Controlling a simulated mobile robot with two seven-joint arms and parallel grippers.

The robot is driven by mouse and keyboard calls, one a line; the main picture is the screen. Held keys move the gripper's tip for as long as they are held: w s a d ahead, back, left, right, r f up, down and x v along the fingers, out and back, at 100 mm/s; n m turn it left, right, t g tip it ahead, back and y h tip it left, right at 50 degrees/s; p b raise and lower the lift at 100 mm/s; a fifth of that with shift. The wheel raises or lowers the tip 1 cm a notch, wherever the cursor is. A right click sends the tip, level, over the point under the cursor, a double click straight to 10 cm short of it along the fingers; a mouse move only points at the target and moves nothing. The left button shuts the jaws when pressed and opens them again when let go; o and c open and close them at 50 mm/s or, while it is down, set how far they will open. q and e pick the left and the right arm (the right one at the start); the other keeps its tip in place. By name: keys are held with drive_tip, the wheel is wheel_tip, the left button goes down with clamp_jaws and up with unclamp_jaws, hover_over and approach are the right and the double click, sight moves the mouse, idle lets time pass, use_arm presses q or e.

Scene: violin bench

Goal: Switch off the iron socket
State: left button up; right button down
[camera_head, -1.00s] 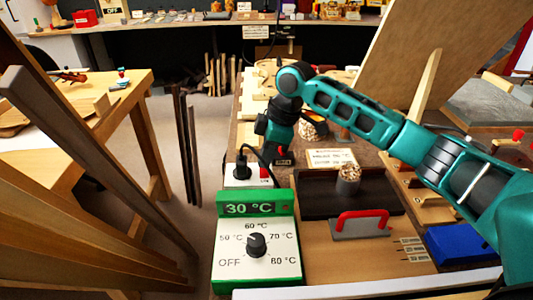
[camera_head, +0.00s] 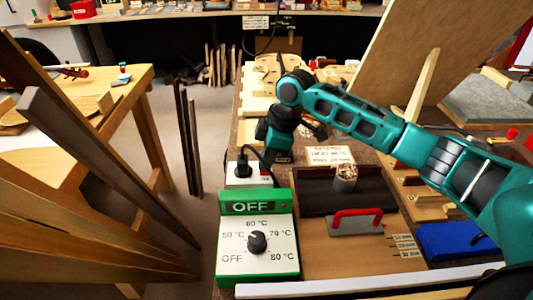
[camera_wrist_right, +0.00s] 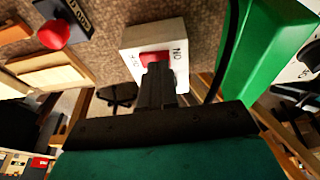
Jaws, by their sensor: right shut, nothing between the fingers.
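The iron socket is a white box (camera_head: 238,181) behind the green control unit, with a black plug (camera_head: 243,165) standing in it. In the right wrist view the white socket (camera_wrist_right: 181,36) has a red rocker switch (camera_wrist_right: 154,57) between its ON and OFF lettering. My right gripper (camera_wrist_right: 157,68) is shut and empty, its tips at the red switch, seemingly touching it and covering part of it. In the head view the right gripper (camera_head: 277,158) is over the socket's right side. The green control unit (camera_head: 226,194) shows OFF on its display. My left gripper is not in view.
A black tray (camera_head: 312,205) with a cup of light pieces (camera_head: 345,177) and a red-handled tool (camera_head: 356,220) lie right of the unit. A blue box (camera_head: 450,240) is further right. A black cable (camera_head: 262,160) loops from the plug near my gripper.

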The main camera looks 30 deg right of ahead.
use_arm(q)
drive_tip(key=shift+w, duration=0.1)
use_arm(e)
drive_tip(key=shift+r, duration=0.3)
use_arm(q)
drive_tip(key=p, duration=0.1)
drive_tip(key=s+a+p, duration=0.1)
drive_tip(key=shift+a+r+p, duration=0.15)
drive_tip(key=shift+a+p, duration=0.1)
drive_tip(key=shift+p, duration=0.05)
use_arm(e)
drive_tip(key=v, duration=1.2)
